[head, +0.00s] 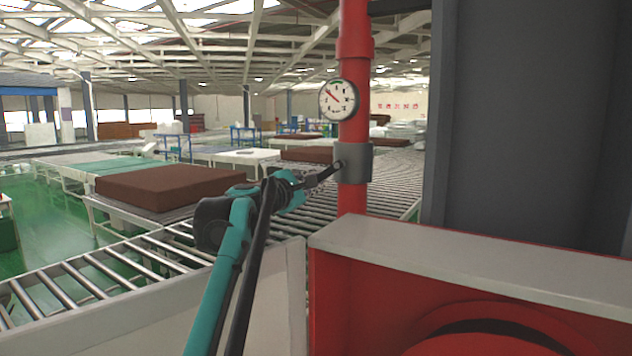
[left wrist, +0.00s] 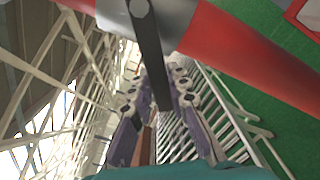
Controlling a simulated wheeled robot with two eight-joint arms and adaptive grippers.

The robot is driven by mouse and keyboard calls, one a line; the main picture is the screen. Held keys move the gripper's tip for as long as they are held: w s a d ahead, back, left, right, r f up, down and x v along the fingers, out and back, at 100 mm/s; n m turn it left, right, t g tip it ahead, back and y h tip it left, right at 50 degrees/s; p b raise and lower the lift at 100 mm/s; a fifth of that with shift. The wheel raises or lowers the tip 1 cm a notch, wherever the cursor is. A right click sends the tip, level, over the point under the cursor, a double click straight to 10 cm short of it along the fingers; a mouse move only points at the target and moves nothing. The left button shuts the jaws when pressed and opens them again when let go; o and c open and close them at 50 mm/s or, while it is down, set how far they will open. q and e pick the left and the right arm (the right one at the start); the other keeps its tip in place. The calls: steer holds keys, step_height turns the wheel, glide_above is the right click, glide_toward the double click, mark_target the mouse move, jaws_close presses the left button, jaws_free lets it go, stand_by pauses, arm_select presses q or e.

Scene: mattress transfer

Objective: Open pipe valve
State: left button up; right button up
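A red vertical pipe (head: 352,125) stands in the head view, with a grey valve body (head: 353,164) around it. A dark lever handle (head: 324,175) sticks out from the valve to the left, sloping slightly down. My left gripper (head: 300,186) is at the handle's free end. In the left wrist view the handle (left wrist: 152,55) runs down between the two fingers of the left gripper (left wrist: 158,82). The fingers stand apart on either side of it, with gaps showing, so the gripper looks open around the handle. My right gripper is not in view.
A round gauge (head: 338,99) is on the pipe above the valve. A red cabinet with a pale top edge (head: 470,262) fills the lower right. A dark grey column (head: 540,110) stands behind it. Roller conveyors (head: 130,262) and a brown mattress (head: 170,187) lie beyond.

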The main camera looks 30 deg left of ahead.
arm_select(q)
steer(key=o, duration=0.3)
steer(key=shift+w+a+f, duration=0.1)
steer(key=shift+w+a, duration=0.05)
steer(key=s, duration=0.8)
steer(key=s+a, duration=0.1)
steer(key=s, duration=0.3)
